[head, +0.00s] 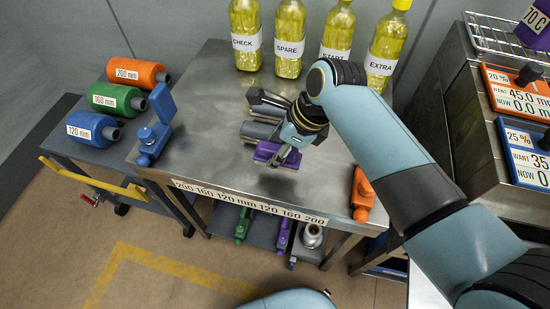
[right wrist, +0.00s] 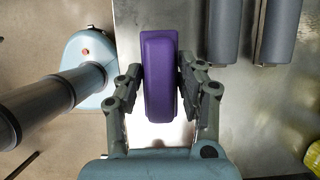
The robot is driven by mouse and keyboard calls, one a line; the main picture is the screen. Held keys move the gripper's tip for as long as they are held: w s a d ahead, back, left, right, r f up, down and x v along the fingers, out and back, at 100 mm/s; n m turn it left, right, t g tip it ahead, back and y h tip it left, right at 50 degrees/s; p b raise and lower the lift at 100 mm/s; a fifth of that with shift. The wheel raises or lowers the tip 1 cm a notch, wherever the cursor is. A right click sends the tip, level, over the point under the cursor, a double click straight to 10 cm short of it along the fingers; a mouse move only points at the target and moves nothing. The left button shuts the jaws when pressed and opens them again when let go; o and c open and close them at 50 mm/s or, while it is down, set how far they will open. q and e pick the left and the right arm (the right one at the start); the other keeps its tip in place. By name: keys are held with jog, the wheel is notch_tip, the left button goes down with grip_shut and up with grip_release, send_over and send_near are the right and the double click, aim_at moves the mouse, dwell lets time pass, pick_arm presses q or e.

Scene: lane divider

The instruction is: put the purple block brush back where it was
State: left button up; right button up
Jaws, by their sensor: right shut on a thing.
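The purple block brush (head: 268,153) is a purple rounded block. In the head view it is over the front middle of the steel table (head: 225,95), and a dark shadow shows on the top below it. My right gripper (head: 285,155) is shut on it. In the right wrist view the purple block (right wrist: 160,75) is upright in the picture between the two fingers of the gripper (right wrist: 161,82), which press its sides. Whether it touches the table I cannot tell. My left gripper is not in view.
Two grey blocks (head: 258,131) lie just behind the brush. Labelled yellow bottles (head: 289,50) line the back. A blue tool (head: 152,138) stands left, an orange one (head: 362,195) right. Green (head: 242,225) and purple (head: 284,232) tools sit on the shelf below. Coloured rollers (head: 118,98) rest on a cart.

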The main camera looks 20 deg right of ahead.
jog(key=shift+w+a+f, duration=0.1)
jog(key=shift+a+f, duration=0.1)
jog(key=shift+f, duration=0.5)
notch_tip(320, 180, down, 3)
jog(key=shift+r, duration=0.2)
jog(key=shift+f, duration=0.35)
jog(key=o, duration=1.1)
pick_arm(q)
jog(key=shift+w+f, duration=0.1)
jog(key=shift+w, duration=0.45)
